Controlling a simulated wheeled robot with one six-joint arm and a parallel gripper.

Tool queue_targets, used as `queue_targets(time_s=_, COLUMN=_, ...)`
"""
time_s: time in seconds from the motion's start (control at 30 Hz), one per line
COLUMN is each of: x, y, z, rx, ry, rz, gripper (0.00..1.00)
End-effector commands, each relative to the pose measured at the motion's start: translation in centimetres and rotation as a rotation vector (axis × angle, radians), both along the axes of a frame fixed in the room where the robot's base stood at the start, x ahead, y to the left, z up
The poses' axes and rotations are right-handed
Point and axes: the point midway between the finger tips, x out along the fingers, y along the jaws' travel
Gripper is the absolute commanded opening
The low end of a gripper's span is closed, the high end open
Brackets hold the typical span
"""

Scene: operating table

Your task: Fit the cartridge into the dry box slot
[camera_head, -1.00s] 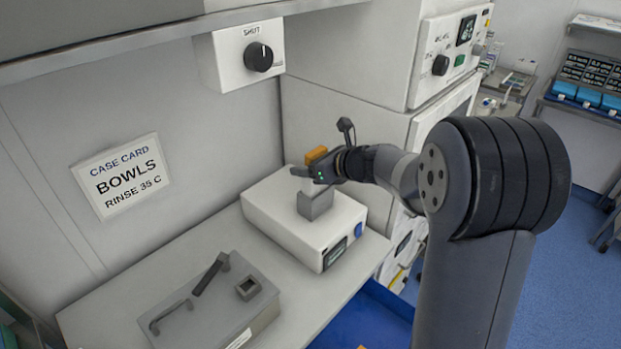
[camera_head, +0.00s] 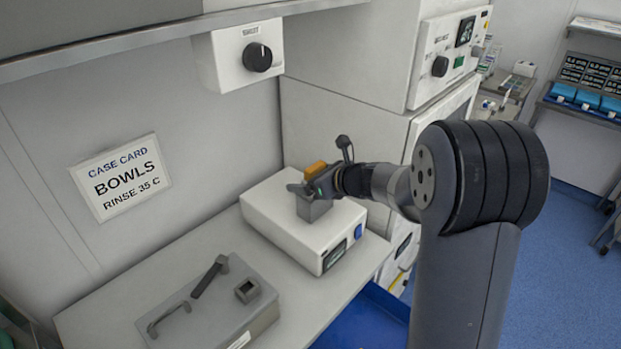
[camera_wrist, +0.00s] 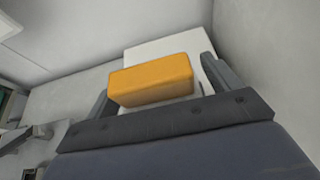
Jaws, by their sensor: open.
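A grey case (camera_head: 215,312) with a handle, a dark bar and a small square socket (camera_head: 247,290) stands at the front left of the counter (camera_head: 120,297). A white control box with a black knob (camera_head: 258,57) hangs above. A tall white cabinet (camera_head: 345,120) stands behind my gripper.

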Motion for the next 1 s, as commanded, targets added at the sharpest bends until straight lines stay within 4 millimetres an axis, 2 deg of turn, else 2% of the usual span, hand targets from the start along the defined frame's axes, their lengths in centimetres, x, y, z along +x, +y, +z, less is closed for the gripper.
queue_targets(time_s=0.27, x=0.0, y=0.0, z=0.5, rx=0.0, ry=0.0, rz=0.0, gripper=0.85)
queue_targets(time_s=0.33, x=-0.5, y=-0.6, z=0.7, rx=0.0, ry=-0.002, rz=-0.003, gripper=0.85)
queue_targets(time_s=0.8, x=-6.2, y=-6.4, z=4.6, rx=0.0, ry=-0.003, rz=-0.004, gripper=0.85)
queue_targets(time_s=1.0, x=-7.4, y=-7.5, z=5.4, rx=0.0, ry=-0.001, rz=-0.002, gripper=0.85)
